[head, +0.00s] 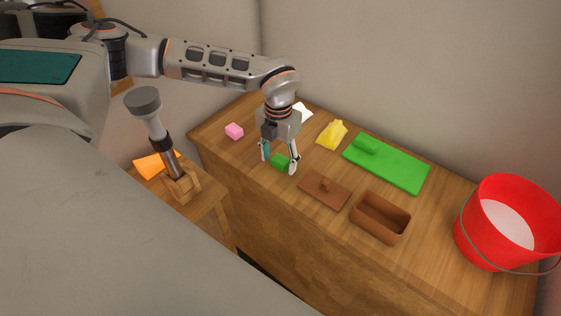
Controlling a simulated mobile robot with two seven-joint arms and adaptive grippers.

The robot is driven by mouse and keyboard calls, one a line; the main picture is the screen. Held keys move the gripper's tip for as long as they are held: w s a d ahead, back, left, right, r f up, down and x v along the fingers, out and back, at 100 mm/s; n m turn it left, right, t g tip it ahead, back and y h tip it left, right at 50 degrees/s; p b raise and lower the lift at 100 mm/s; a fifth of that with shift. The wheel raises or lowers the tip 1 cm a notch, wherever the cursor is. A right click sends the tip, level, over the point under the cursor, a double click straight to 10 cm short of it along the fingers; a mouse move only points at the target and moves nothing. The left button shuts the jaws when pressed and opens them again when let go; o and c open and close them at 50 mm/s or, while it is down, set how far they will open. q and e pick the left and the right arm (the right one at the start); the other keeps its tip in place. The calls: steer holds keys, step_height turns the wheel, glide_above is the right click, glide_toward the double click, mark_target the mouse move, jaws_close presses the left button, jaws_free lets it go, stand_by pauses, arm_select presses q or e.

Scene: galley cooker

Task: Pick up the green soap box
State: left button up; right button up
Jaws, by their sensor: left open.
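A small green box (279,161) sits on the wooden counter. My left gripper (278,166) points down over it with its fingers apart, one on each side of the box in this view. I cannot tell whether the fingers touch it. A larger green mat (400,171) lies to the right, with a green block (365,145) at its left end. My right gripper is not in view.
On the counter (315,220) are a pink block (234,131), a yellow item (332,134), a brown lid (324,190), an open brown box (380,218) and a red bucket (489,237). A wall stands behind. A wooden stand (205,185) holds an orange item (152,165).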

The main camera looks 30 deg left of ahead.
arm_select(q)
steer(key=shift+c, duration=0.3)
steer(key=c, duration=1)
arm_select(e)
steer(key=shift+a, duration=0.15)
arm_select(q)
steer(key=shift+c, duration=0.2)
